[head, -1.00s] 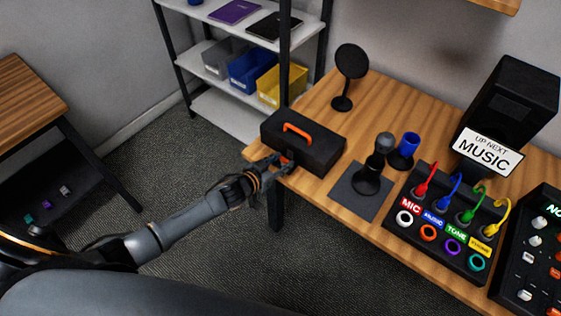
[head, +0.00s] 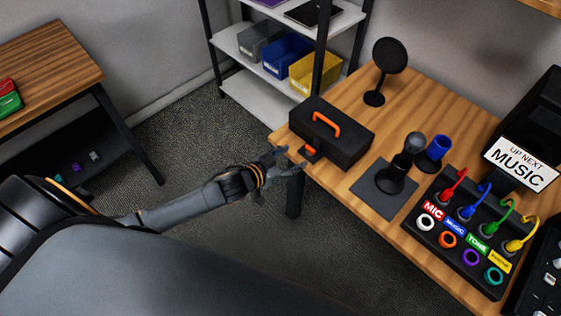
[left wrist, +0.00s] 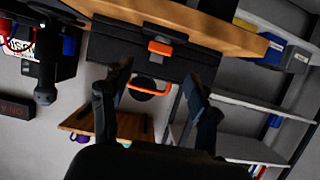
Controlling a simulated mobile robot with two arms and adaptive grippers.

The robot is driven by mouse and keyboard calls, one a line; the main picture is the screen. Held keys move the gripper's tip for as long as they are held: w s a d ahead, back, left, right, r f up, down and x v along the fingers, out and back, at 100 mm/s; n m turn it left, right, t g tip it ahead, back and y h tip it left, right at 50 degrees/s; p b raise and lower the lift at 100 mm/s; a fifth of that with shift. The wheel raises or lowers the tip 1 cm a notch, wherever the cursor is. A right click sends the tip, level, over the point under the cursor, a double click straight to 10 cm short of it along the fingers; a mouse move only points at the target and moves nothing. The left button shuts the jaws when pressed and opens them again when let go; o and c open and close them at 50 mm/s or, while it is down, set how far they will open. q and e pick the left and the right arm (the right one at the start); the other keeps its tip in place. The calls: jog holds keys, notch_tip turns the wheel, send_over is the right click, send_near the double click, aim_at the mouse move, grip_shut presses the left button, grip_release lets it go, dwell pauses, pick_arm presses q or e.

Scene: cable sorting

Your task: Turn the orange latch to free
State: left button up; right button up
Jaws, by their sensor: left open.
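A black case (head: 332,133) with an orange handle (head: 326,122) sits at the near left corner of the wooden table. My right gripper is not in view.
Shelving with bins (head: 287,56) stands beyond the table's left end.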

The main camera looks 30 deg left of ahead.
pick_arm(q)
jog(key=v, duration=0.5)
jog(key=shift+f, duration=0.1)
dwell(0.4)
jog(key=s+a+f+n+g+y, duration=0.1)
jog(key=s+a+f+g, duration=0.2)
jog(key=f, duration=0.5)
jog(key=s+a+f+y, duration=0.2)
jog(key=s+f, duration=0.3)
jog(key=f, duration=0.4)
jog(key=s+a+f+n+g+y, duration=0.1)
jog(key=s+a+f+g, duration=0.2)
jog(key=f, duration=0.5)
jog(key=s+d+f+g, duration=0.2)
jog(key=s+f, duration=0.2)
jog(key=s, duration=0.5)
jog(key=s+d+f+g, duration=0.1)
jog(key=s+f, duration=0.4)
jog(key=s, duration=0.5)
jog(key=s+d+f+g, duration=0.2)
jog(key=s+f, duration=0.3)
jog(key=s, duration=0.5)
jog(key=shift+d+f+g+y, duration=0.2)
jog(key=shift+d+g+y, duration=0.1)
jog(key=shift+d+y, duration=0.15)
jog(key=shift+w, duration=0.1)
